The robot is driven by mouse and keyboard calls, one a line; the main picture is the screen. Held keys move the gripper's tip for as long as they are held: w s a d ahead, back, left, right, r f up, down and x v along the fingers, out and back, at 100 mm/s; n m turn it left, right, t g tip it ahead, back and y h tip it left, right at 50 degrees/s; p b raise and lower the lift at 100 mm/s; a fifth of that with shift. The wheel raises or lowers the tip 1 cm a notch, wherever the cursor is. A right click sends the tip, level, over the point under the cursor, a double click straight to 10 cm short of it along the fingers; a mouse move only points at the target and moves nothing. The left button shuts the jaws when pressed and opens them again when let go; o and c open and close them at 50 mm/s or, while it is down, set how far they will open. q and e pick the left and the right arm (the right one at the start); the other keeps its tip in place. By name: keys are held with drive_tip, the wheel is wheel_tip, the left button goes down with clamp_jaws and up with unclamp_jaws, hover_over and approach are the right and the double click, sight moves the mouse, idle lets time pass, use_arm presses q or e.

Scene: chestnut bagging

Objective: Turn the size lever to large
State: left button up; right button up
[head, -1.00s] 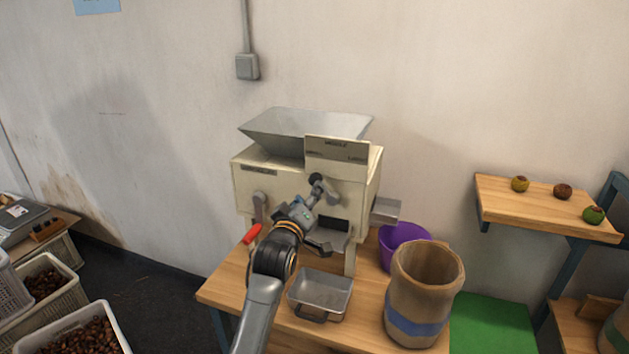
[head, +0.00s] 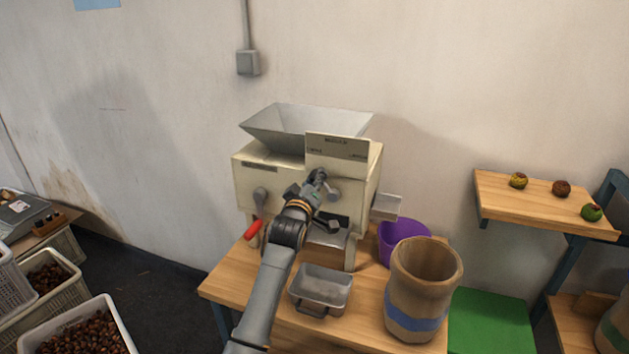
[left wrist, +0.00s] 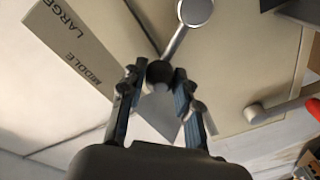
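The size lever (head: 327,183) is on the front of the cream machine (head: 275,186), below a label plate (head: 336,148). It tilts up and left from its round hub, between the small and middle marks. In the left wrist view its dark knob (left wrist: 160,73) sits between my fingertips, and its grey rod runs to the hub (left wrist: 194,12). The plate (left wrist: 72,48) there reads LARGE and MIDDLE. My left gripper (head: 318,178) is at the knob; in the wrist view its fingers (left wrist: 160,80) close in on both sides and appear to touch it. My right gripper is out of view.
A second lever with a red handle (head: 254,230) is left of the size lever. A metal tray (head: 321,288), a sack (head: 424,290) and a purple bucket (head: 404,238) stand on the wooden table (head: 240,276). Chestnut crates (head: 40,340) are at lower left.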

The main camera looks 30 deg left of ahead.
use_arm(q)
clamp_jaws()
drive_tip(key=shift+d, duration=0.1)
drive_tip(key=d+m, duration=0.1)
drive_tip(key=m, duration=0.1)
drive_tip(key=d+m, duration=0.1)
drive_tip(key=m, duration=0.1)
drive_tip(key=d+r+m+p, duration=0.1)
drive_tip(key=m, duration=0.1)
drive_tip(key=shift+w+d+t, duration=0.2)
drive_tip(key=shift+w+t, duration=0.1)
drive_tip(key=shift+w, duration=0.1)
drive_tip(key=d+m, duration=0.1)
drive_tip(key=m, duration=0.1)
drive_tip(key=d+m, duration=0.1)
drive_tip(key=m, duration=0.1)
drive_tip(key=shift+w+d+f, duration=0.1)
drive_tip(key=shift+w+f, duration=0.05)
drive_tip(key=shift+w, duration=0.15)
drive_tip(key=shift+w+d+f+m+t+h+b, duration=0.1)
drive_tip(key=shift+d+f+m+t+h, duration=0.1)
drive_tip(key=shift+d+m, duration=0.4)
drive_tip(key=shift+w+d+f+m+t+h+b, duration=0.1)
drive_tip(key=shift+d+f+m, duration=0.05)
drive_tip(key=shift+m, duration=0.8)
drive_tip(key=shift+w+d+f+m+t+h+b, duration=0.1)
drive_tip(key=shift+d+f+m, duration=0.1)
drive_tip(key=shift+d+m, duration=0.4)
drive_tip(key=shift+a+m, duration=0.15)
drive_tip(key=shift+m, duration=0.2)
